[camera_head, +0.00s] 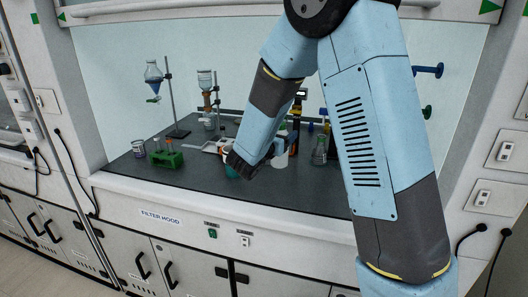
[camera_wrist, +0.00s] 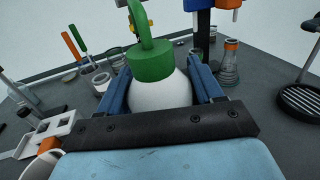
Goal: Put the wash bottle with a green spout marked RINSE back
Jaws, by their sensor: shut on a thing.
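The wash bottle (camera_wrist: 160,94) has a green cap and spout and a white body. It stands between the two blue fingers of my gripper (camera_wrist: 157,82) in the wrist view, and the fingers are shut on it. Its RINSE mark is not visible. In the head view my gripper (camera_head: 279,148) reaches in low over the dark bench, and part of the bottle's white body (camera_head: 281,160) shows beside the fingers. I cannot tell whether the bottle's base touches the bench.
A conical flask (camera_head: 320,153) stands right of the gripper. A green rack (camera_head: 166,158), a separating funnel (camera_head: 153,75) on a stand and a small beaker (camera_head: 138,148) are on the left. A white cup with orange (camera_wrist: 42,163) is close to the gripper.

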